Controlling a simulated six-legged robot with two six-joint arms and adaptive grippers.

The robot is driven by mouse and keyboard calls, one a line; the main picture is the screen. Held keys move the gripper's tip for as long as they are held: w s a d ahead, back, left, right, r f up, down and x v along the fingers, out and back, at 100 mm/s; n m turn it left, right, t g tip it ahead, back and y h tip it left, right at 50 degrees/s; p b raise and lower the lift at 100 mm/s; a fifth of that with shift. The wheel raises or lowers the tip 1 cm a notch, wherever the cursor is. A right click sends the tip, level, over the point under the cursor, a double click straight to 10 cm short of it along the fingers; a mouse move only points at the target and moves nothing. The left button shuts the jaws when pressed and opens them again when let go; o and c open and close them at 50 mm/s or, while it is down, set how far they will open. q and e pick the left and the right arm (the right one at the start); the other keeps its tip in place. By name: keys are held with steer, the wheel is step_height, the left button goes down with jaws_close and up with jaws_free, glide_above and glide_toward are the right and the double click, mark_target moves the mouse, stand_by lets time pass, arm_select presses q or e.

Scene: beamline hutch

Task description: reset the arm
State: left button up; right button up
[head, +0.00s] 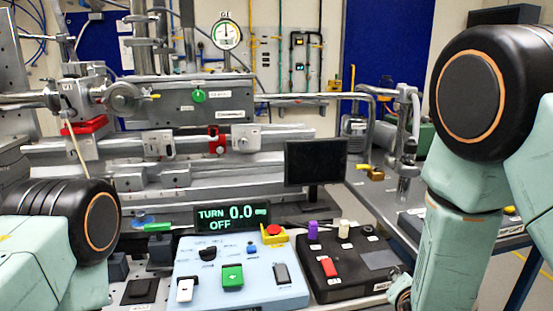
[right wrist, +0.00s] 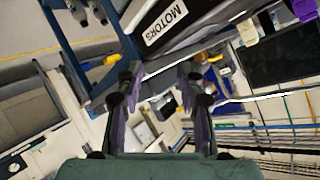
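My right arm (head: 450,240) comes down the right side of the head view, and its gripper is not clearly seen there. In the right wrist view my right gripper (right wrist: 158,80) is open, its two fingers apart with nothing between them. Beyond the fingers lies the edge of a black box labelled MOTORS (right wrist: 165,22). My left arm (head: 50,240) shows at the lower left of the head view. Its gripper is out of the picture.
A pale blue control panel (head: 212,295) and a black control box (head: 347,291) stand on the bench in front. A display (head: 231,217) reads TURN 0.0 OFF. A dark monitor (head: 315,162) stands behind. A side table (head: 512,238) is at the right.

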steer(key=s+a+f+n+g+y, duration=0.3)
steer(key=s+f+n+g, duration=0.5)
steer(key=s+f, duration=0.8)
steer(key=s+f+n+g, duration=0.1)
steer(key=s+f, duration=0.1)
steer(key=s, duration=0.7)
steer(key=s+a+f+n+g+y, duration=0.1)
steer(key=s+f+g, duration=0.1)
steer(key=s, duration=0.8)
steer(key=shift+f+g, duration=0.3)
steer(key=shift+f, duration=0.35)
